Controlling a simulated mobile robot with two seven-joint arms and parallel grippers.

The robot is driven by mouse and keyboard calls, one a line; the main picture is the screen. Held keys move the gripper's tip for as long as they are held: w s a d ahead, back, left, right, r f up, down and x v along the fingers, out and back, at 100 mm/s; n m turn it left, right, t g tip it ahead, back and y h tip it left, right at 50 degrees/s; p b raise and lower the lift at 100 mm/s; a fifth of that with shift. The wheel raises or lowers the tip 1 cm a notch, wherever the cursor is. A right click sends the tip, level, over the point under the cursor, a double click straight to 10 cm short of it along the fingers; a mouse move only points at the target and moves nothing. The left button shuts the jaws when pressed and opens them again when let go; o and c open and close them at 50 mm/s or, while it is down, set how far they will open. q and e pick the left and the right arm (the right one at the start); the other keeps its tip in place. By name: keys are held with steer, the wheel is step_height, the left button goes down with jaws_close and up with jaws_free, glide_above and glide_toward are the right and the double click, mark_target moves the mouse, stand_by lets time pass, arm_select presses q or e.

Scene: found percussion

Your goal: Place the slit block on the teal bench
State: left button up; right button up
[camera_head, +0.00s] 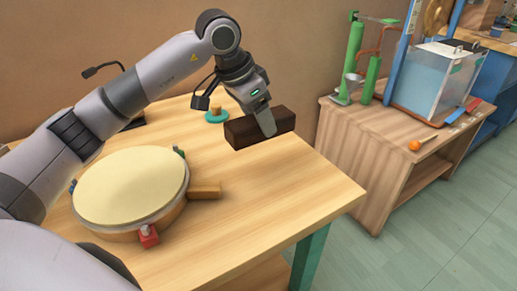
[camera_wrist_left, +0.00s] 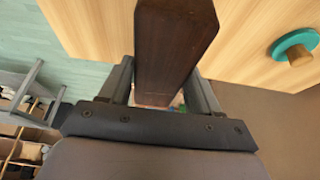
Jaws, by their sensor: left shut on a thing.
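The slit block (camera_head: 243,131), a dark brown wooden bar, is held in my left gripper (camera_head: 266,118). In the left wrist view the block (camera_wrist_left: 172,45) sits between the two fingers (camera_wrist_left: 162,85), pointing away from the wrist. The teal bench (camera_head: 270,200) has a pale wood top and teal legs. In the head view the block shows at the bench's far right edge. I cannot tell whether it touches the top or hangs above it. Its slit cannot be made out. My right gripper is not in view.
A round drum (camera_head: 130,185) with coloured clamps fills the bench's left part, a small wooden block (camera_head: 205,190) beside it. A teal disc with a knob (camera_head: 216,115) lies near the back. The front right of the top is clear. Another wooden table (camera_head: 375,150) stands right.

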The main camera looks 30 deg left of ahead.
arm_select(q)
steer(key=shift+f+b, duration=0.55)
steer(key=shift+f, duration=3.15)
steer(key=o, duration=1.3)
steer(key=shift+o, duration=0.2)
steer(key=p+v, duration=0.1)
steer(key=v, duration=1)
steer(key=shift+r+p, duration=0.35)
steer(key=shift+p, duration=0.05)
steer(key=shift+s+a+r, duration=0.1)
steer(key=shift+s+r, duration=0.1)
steer(key=shift+r, duration=0.05)
